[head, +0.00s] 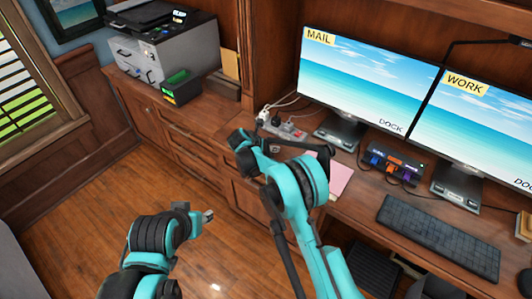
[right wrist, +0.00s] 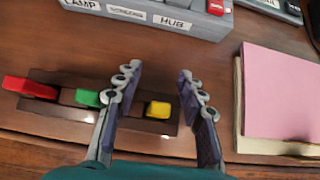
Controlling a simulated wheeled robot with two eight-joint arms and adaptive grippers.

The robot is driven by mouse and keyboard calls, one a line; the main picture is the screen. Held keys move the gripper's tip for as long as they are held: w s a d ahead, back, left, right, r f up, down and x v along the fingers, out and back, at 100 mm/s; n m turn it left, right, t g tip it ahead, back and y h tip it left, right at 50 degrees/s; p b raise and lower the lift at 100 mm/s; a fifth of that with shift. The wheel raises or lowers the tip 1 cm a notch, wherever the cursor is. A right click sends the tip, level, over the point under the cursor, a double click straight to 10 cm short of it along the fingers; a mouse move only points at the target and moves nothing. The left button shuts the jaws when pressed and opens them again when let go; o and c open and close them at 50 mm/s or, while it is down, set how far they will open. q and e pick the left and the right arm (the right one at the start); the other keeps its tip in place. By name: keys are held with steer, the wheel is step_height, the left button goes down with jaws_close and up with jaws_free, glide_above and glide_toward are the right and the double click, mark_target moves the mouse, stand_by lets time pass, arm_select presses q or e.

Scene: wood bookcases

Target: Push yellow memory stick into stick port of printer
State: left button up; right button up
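The yellow memory stick (right wrist: 158,109) sits in a dark brown holder (right wrist: 67,108) on the desk, at the right end of a row. My right gripper (right wrist: 159,72) is open over it. The stick shows between the two fingers, and no grip on it is visible. In the head view my right arm hides the holder and the stick. The grey printer (head: 165,52) stands on the cabinet at the upper left. A small dark box (head: 182,91) with a green top and yellow label is in front of it; I cannot make out a stick port. My left gripper (head: 207,216) is over the floor, too small to judge.
A red stick (right wrist: 28,87) and a green stick (right wrist: 88,97) share the holder. A grey power strip (right wrist: 160,16) labelled LAMP and HUB lies beyond. A pink pad (right wrist: 283,95) lies to the right. Monitors (head: 366,75) and a keyboard (head: 440,236) occupy the desk's right side.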

steer(key=shift+r, duration=0.15)
jaws_close()
